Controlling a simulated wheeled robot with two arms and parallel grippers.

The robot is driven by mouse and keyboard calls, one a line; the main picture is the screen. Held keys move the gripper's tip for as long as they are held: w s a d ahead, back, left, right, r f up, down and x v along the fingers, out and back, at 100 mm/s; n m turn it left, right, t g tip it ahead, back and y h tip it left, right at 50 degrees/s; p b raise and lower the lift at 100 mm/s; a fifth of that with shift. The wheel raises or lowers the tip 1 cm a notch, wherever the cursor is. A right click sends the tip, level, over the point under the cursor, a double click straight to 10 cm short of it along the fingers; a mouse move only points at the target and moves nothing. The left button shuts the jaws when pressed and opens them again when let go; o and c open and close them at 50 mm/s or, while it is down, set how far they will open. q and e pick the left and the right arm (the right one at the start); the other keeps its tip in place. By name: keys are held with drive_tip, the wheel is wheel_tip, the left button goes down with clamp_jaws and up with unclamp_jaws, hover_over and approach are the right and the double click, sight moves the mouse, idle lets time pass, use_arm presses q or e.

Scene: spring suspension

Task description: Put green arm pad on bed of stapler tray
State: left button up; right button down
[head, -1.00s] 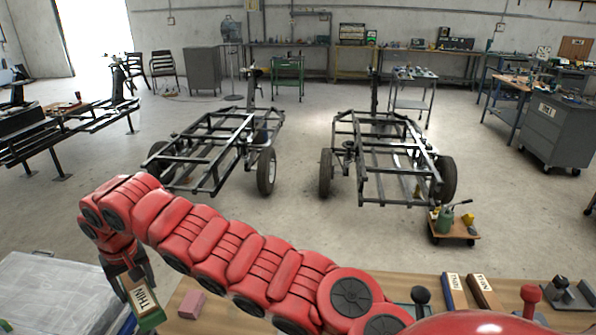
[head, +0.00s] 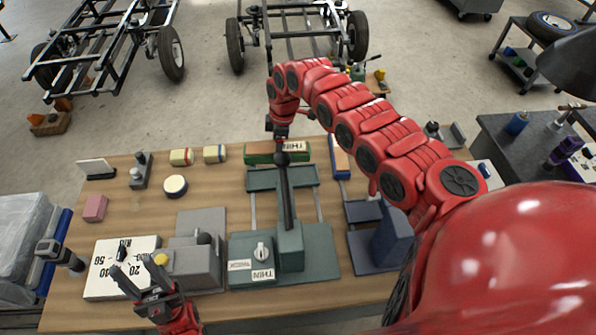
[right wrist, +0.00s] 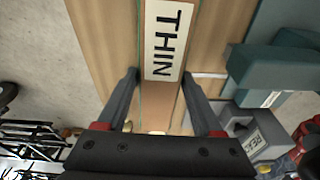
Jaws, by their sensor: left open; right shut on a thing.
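The green arm pad (head: 262,151) has tan faces and a label reading THIN. My right gripper (head: 281,131) is shut on it beyond the teal stapler's far end; I cannot tell if the pad touches the table. The right wrist view shows the pad (right wrist: 165,90) between both fingers (right wrist: 162,95). The teal stapler (head: 238,252) has a dial, THICK and THIN labels and a long dark lever (head: 286,205). Its flat tray (head: 262,180) sits at the far end of two rails, under the lever; the lever's knob partly hides the pad. My left gripper (head: 140,284) is open and empty at the near left.
A grey machine (head: 192,262) and a numbered dial board (head: 98,282) stand left of the stapler. A blue machine (head: 392,238) and a blue-and-tan block (head: 339,158) are right. A pink block (head: 95,208) lies far left. Wood (head: 140,205) is bare left of centre.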

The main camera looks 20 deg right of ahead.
drive_tip(key=shift+n, duration=0.4)
drive_tip(key=f+p, duration=0.1)
drive_tip(key=f, duration=0.6)
drive_tip(key=shift+s+d+f+p, duration=0.1)
drive_tip(key=shift+s+d+p, duration=0.1)
drive_tip(key=shift+p, duration=0.2)
wheel_tip(320, 180, down, 3)
drive_tip(key=shift+d, duration=0.1)
drive_tip(key=shift+f, duration=0.25)
drive_tip(key=shift+f, duration=0.15)
drive_tip(key=shift+c, duration=0.2)
unclamp_jaws()
